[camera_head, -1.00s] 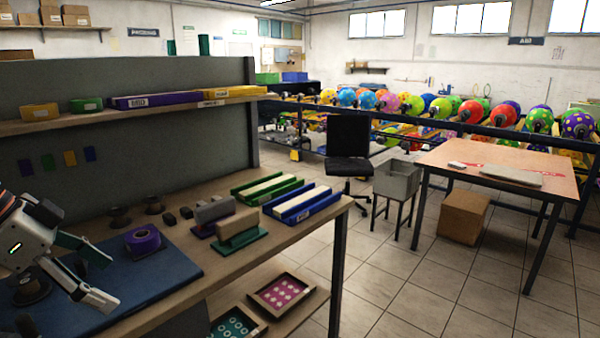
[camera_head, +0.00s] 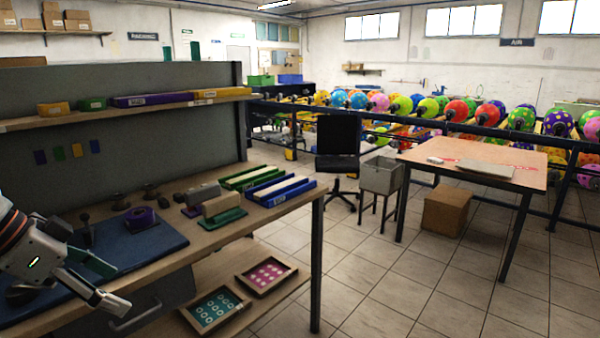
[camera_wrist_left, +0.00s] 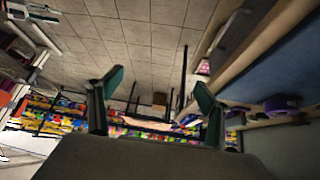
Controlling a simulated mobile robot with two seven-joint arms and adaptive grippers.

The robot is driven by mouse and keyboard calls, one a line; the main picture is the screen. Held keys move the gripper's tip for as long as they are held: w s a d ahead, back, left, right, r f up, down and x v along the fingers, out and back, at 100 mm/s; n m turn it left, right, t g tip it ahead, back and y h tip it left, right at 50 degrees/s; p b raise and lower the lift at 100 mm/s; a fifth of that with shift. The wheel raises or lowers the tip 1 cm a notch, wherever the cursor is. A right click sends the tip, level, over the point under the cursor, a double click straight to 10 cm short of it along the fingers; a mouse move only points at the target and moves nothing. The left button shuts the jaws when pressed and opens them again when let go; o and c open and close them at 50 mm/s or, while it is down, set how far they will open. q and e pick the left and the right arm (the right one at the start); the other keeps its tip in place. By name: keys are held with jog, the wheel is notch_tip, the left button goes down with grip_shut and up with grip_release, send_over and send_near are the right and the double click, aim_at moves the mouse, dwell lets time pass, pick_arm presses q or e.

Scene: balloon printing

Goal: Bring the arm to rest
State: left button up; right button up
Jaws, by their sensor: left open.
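My left gripper (camera_head: 112,285) is at the lower left of the head view, pale with teal inner pads. Its fingers are spread with nothing between them. It appears near the front edge of the blue mat (camera_head: 160,250) on the workbench; its height above the bench is hard to tell. In the left wrist view the two teal-padded fingers (camera_wrist_left: 158,95) stand well apart, with floor and distant balloons seen between them. A purple roll (camera_head: 140,219) sits on the mat, apart from the gripper. My right gripper is not clearly seen.
The workbench (camera_head: 225,239) holds a green tray (camera_head: 237,184), a blue tray (camera_head: 292,196) and stamp blocks (camera_head: 222,204). Two patterned trays (camera_head: 265,275) lie on its lower shelf. A drawer handle (camera_head: 135,318) shows below. Tiled floor (camera_head: 390,275) is open to the right, before a table (camera_head: 425,155).

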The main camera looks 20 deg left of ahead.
pick_arm(q)
notch_tip(320, 180, down, 31)
jog(key=n+t+y+p, duration=0.2)
jog(key=n+t, duration=0.1)
jog(key=n, duration=0.2)
jog(key=s+d+f+m, duration=0.1)
jog(key=s+d+f, duration=0.1)
jog(key=d, duration=0.6)
jog(key=s+d+f+m+t+p, duration=0.1)
jog(key=s+d+f, duration=0.2)
jog(key=d, duration=0.5)
jog(key=s+d+f+t, duration=0.1)
jog(key=s+d+f, duration=0.1)
jog(key=d, duration=0.5)
jog(key=shift+s+d+f+m+p, duration=0.3)
jog(key=shift+d+f+m+p, duration=0.1)
jog(key=shift+f, duration=0.35)
pick_arm(e)
jog(key=shift+a+r, duration=0.4)
jog(key=shift+r, duration=0.25)
jog(key=shift+a+r, duration=0.35)
jog(key=shift+r, duration=0.25)
